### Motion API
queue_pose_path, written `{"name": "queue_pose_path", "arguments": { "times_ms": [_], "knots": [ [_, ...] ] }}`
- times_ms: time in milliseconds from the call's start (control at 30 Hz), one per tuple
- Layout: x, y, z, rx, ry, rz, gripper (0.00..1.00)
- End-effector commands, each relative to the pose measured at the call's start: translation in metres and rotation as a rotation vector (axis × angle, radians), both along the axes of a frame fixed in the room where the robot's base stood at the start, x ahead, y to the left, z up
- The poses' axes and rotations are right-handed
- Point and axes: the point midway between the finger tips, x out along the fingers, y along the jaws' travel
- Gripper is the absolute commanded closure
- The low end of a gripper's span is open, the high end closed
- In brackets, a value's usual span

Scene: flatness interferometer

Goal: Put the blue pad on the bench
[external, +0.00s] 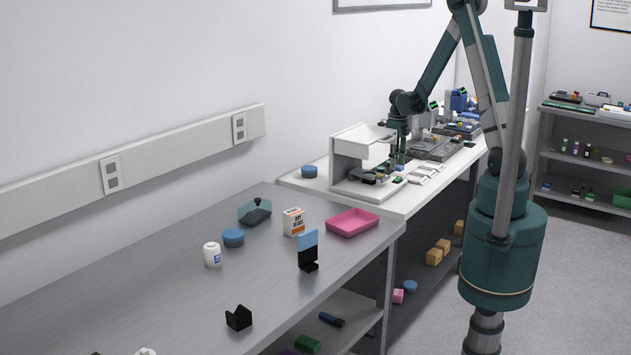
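My gripper (398,152) points down beside the white open-fronted instrument (352,142) on the far white bench (298,182). A small blue patch (401,158) shows at the fingertips, but it is too small to tell whether it is the blue pad or is held. Other blue items are a flat blue panel (308,242) upright in a black stand, a round blue-topped item (233,236) on the near grey bench (150,290), and a similar round one (309,171) on the white bench. Which one is the pad is unclear.
The near bench holds a pink tray (352,222), an orange-white box (293,222), a white jar (212,254), a teal dish (255,211) and a black holder (238,318). Instruments crowd the white bench's far end. The near bench's left part is mostly clear.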

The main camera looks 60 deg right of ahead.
Motion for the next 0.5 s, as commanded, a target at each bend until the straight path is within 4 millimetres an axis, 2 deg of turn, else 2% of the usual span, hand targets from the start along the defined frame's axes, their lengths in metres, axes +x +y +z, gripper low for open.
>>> {"name": "queue_pose_path", "arguments": {
  "times_ms": [300, 500],
  "knots": [
    [0.000, 0.000, -0.027, 0.000, 0.000, 0.000, 0.79],
    [0.000, 0.000, -0.033, 0.000, 0.000, 0.000, 0.79]
  ]
}}
